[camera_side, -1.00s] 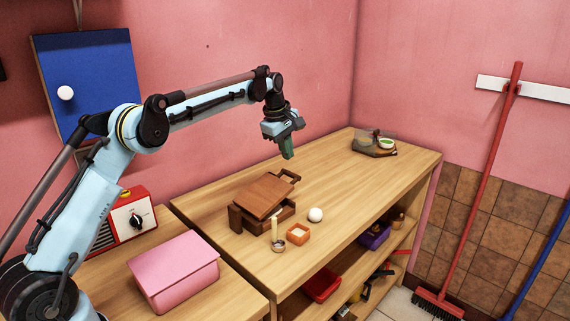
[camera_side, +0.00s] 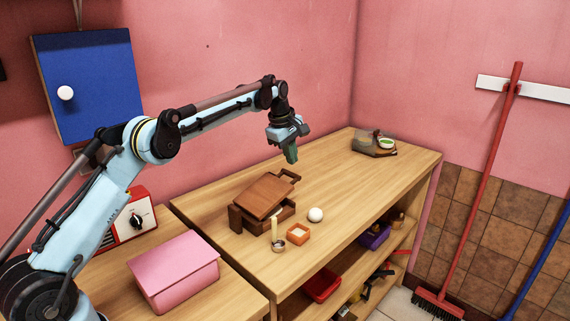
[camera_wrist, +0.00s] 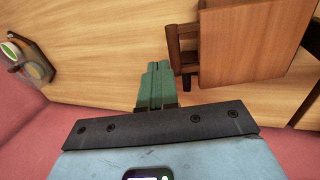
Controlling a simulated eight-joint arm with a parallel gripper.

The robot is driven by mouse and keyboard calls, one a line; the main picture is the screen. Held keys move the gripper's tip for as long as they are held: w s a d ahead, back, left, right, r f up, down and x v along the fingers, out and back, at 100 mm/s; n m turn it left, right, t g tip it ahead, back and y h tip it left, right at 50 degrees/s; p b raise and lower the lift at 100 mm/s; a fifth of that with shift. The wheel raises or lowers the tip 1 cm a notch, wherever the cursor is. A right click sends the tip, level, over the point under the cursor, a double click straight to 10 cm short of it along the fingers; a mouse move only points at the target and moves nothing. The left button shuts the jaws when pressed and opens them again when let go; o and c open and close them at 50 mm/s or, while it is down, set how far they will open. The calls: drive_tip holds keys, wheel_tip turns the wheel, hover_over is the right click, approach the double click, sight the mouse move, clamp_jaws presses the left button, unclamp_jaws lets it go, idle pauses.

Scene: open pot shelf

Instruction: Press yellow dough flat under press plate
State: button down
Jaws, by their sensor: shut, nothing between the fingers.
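The wooden press (camera_side: 264,195) stands on the table with its flat brown plate tilted over a lower wooden part. A handle-like bar (camera_side: 291,175) sticks out at its far end. The plate (camera_wrist: 245,40) fills the upper right of the wrist view, with the bar (camera_wrist: 183,50) beside it. My gripper (camera_side: 291,159) is shut and empty, in the air near the bar, pointing down. Its green fingers (camera_wrist: 155,80) are together in the wrist view, left of the bar and apart from it in the picture. I cannot make out any yellow dough; the space under the plate is hidden.
Before the press stand a pale yellow stick (camera_side: 275,228) in a small holder, an orange box (camera_side: 298,233) and a white ball (camera_side: 315,214). A grey tray with a green-filled bowl (camera_side: 386,143) is at the far end. The table's middle right is clear.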

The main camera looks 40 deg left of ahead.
drive_tip(key=s+d+r+m+t, duration=0.15)
drive_tip(key=s+r, duration=0.25)
drive_tip(key=r, duration=0.4)
drive_tip(key=s+d+r+m+g, duration=0.1)
drive_tip(key=s+d+r+m, duration=0.2)
drive_tip(key=r, duration=0.4)
drive_tip(key=s+d+f+m+t, duration=0.1)
drive_tip(key=s+d+f+m, duration=0.2)
drive_tip(key=s, duration=0.5)
drive_tip(key=s+d+f+m+t, duration=0.1)
drive_tip(key=s+d+f+m, duration=0.2)
drive_tip(key=s+f+m, duration=0.3)
drive_tip(key=s+d+f+m+t, duration=0.1)
drive_tip(key=s+d+f+m, duration=0.2)
drive_tip(key=s, duration=0.7)
wheel_tip(320, 180, down, 2)
drive_tip(key=shift+s+f+m, duration=0.1)
drive_tip(key=shift+s+m, duration=0.1)
drive_tip(key=shift+m, duration=0.55)
drive_tip(key=shift+t, duration=0.25)
